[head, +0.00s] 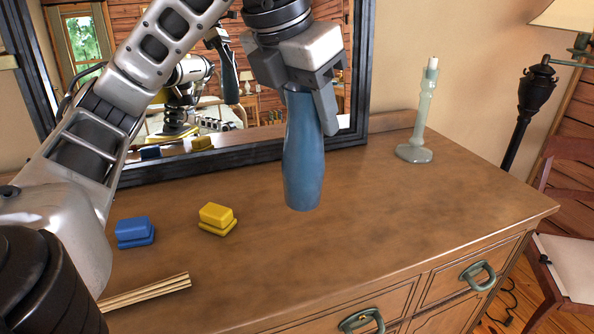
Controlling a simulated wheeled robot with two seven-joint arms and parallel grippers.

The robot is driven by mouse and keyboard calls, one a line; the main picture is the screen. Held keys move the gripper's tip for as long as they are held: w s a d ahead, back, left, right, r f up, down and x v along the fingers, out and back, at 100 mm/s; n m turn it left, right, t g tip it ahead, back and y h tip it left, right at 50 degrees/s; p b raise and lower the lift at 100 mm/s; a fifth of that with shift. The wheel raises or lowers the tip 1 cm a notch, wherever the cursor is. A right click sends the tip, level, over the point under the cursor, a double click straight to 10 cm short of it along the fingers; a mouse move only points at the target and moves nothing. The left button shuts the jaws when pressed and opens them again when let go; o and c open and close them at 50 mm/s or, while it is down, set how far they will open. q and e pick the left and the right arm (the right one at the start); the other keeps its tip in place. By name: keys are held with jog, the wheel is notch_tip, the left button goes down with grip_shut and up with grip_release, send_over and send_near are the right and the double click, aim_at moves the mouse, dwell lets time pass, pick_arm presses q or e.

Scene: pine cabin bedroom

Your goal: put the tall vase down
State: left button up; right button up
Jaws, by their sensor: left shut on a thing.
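The tall blue vase (303,165) is upright over the wooden dresser top (400,215), in front of the mirror. My left gripper (310,95) comes down from above and is shut on the vase's upper part, hiding its rim. The vase's base is over the middle of the dresser top. I cannot tell for sure whether it touches the wood or hangs slightly above it. My right gripper is not seen directly.
Thin wooden sticks (145,292) lie at the front left. A candle holder (416,150) stands at the back right. The dresser's middle and right front are clear.

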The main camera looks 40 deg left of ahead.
pick_arm(q)
jog(key=w+a+f, duration=0.2)
jog(key=a+f, duration=0.1)
jog(key=f, duration=0.2)
jog(key=w+a+f+b, duration=0.1)
jog(key=w+a+f, duration=0.2)
jog(key=a+f, duration=0.1)
jog(key=shift+x, duration=0.9)
jog(key=shift+s+a, duration=0.1)
jog(key=shift+a, duration=0.05)
jog(key=shift+f+b, duration=0.2)
jog(key=shift+b, duration=0.2)
jog(key=o, duration=1.4)
jog(key=shift+r, duration=0.1)
